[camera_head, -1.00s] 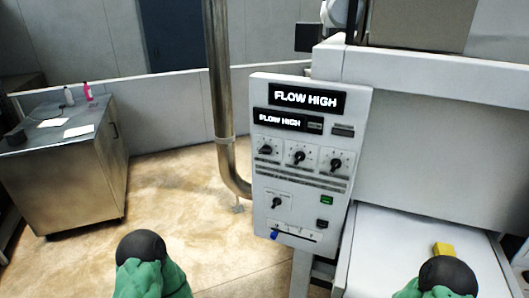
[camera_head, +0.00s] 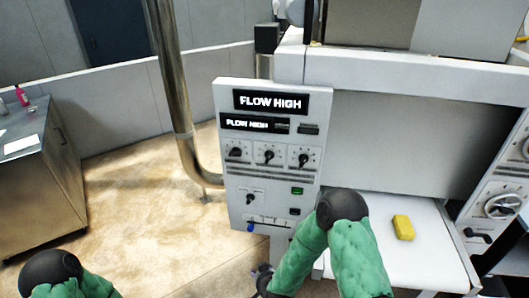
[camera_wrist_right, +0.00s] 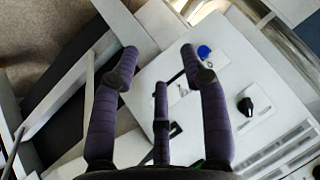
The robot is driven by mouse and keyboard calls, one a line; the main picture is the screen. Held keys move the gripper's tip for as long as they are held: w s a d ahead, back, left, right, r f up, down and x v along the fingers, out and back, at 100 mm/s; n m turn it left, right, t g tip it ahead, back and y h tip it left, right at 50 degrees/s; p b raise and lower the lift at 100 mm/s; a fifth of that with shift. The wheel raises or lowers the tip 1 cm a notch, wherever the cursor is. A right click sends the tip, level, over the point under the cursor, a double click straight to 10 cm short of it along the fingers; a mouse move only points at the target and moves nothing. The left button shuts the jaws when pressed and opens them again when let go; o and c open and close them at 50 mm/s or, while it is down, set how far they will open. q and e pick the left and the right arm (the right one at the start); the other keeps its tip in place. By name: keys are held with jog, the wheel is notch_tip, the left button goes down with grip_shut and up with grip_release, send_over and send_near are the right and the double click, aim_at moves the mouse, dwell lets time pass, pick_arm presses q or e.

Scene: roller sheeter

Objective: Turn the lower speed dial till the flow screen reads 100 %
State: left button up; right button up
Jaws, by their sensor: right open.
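The white control panel (camera_head: 228,160) stands centre in the head view. Its large top screen (camera_head: 270,102) reads FLOW HIGH, and so does the smaller screen (camera_head: 247,124) below it; no percentage shows. The lower dial (camera_head: 250,198) is a black knob at the panel's lower left, under a row of three dials. In the right wrist view a black knob (camera_wrist_right: 246,105), apparently this dial, lies right of my right gripper (camera_wrist_right: 160,68). That gripper is open, its fingers spread and apart from the knob. My left gripper is out of view; only its arm shows.
A blue slider knob (camera_head: 250,227) sits at the panel's bottom edge; a blue knob (camera_wrist_right: 204,51) also shows near a right fingertip. A yellow block (camera_head: 403,227) lies on the white bed right of the panel. A metal pipe (camera_head: 172,90) stands left of it.

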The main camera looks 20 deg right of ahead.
jog(key=w+d+r+m+t+h+p, duration=0.1)
jog(key=w+r+t+h+p, duration=0.2)
jog(key=r, duration=0.7)
jog(key=w+d+r+m+t+h+p, duration=0.1)
jog(key=w+r+t+p, duration=0.3)
jog(key=r, duration=0.7)
jog(key=m+h+p, duration=0.3)
jog(key=h, duration=0.1)
send_near(269, 157)
jog(key=p+x, duration=0.1)
jog(key=x, duration=0.7)
jog(key=shift+d+f+p, duration=0.3)
jog(key=shift+f+p, duration=0.05)
jog(key=shift+p, duration=0.05)
jog(key=shift+w, duration=0.15)
grip_shut()
